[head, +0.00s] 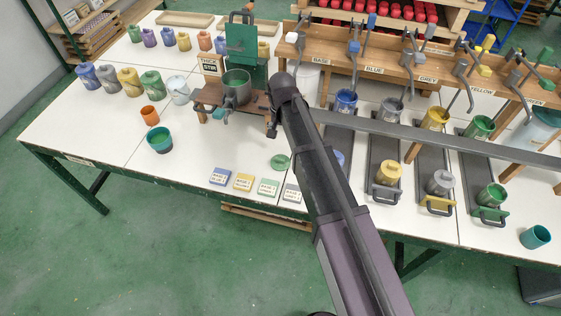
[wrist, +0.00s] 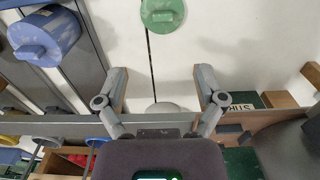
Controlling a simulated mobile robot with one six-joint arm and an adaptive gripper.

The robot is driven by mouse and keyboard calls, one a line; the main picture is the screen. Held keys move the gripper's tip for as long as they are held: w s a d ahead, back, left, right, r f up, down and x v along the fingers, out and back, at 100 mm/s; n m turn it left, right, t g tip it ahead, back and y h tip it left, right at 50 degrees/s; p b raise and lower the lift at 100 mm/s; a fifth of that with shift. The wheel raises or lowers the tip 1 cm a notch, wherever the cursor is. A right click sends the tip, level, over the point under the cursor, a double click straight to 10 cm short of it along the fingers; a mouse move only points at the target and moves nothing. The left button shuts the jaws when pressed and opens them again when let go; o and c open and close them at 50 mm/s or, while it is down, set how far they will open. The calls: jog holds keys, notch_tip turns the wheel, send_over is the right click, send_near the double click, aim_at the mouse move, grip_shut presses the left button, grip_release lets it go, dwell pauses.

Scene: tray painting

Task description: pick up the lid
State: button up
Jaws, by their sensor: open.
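A round green lid (head: 280,162) with a small knob lies on the white table top, in front of the stir stand and behind the row of labelled cards. In the wrist view the green lid (wrist: 162,13) is at the top edge, partly cut off, beyond my fingertips and roughly centred between them. My gripper (wrist: 160,76) is open, its two fingers apart, with nothing held. In the head view my gripper (head: 271,130) is small and partly hidden by my arm, above the table beside the stir stand.
The stir stand (head: 204,96) holds a grey-green pot (head: 236,87). A blue knobbed container (wrist: 45,35) is left in the wrist view. Several coloured cards (head: 243,182) lie near the front edge. Orange (head: 150,115) and teal (head: 159,141) cups stand left. Dispenser lanes are right.

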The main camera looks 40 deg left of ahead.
dwell(0.3)
jog(key=b, duration=0.9)
send_over(281, 157)
jog(key=f, duration=0.8)
jog(key=shift+s+d+f, duration=0.15)
jog(key=shift+d+f, duration=0.1)
jog(key=shift+f, duration=0.05)
jog(key=shift+f, duration=0.1)
jog(key=f+b, duration=0.3)
jog(key=shift+a+f, duration=0.2)
jog(key=shift+a, duration=0.1)
jog(key=shift+f+b, duration=0.8)
jog(key=shift+b, duration=0.15)
jog(key=c, duration=1)
